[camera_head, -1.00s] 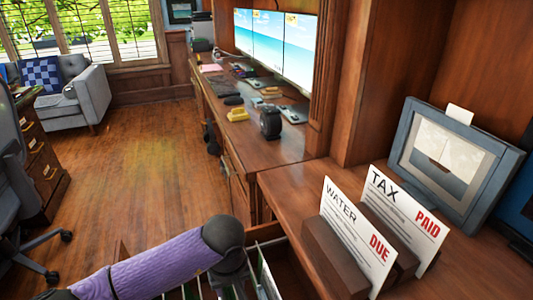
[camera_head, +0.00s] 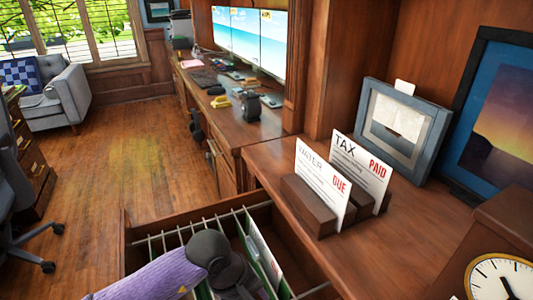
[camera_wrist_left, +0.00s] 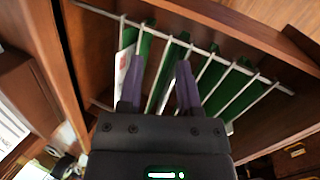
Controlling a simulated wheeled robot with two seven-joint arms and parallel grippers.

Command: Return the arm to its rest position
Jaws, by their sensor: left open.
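My left arm (camera_head: 165,275), purple with a dark wrist, reaches in from the lower left over an open wooden drawer (camera_head: 128,240). The drawer holds green hanging folders (camera_wrist_left: 212,85) on metal rails. In the wrist view my left gripper (camera_wrist_left: 161,68) has its two purple fingers apart, pointing in among the folders and rails. A white paper with red print (camera_wrist_left: 122,70) stands beside the left finger. Whether the fingers touch anything is unclear. In the head view the wrist hides the fingers. My right gripper is not in view.
The "WATER DUE" card (camera_head: 322,180) and "TAX PAID" card (camera_head: 360,165) stand in wooden holders on the desk. Behind are a grey picture frame (camera_head: 367,105) and a sunset picture (camera_head: 500,110). A clock (camera_head: 503,278) is at lower right.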

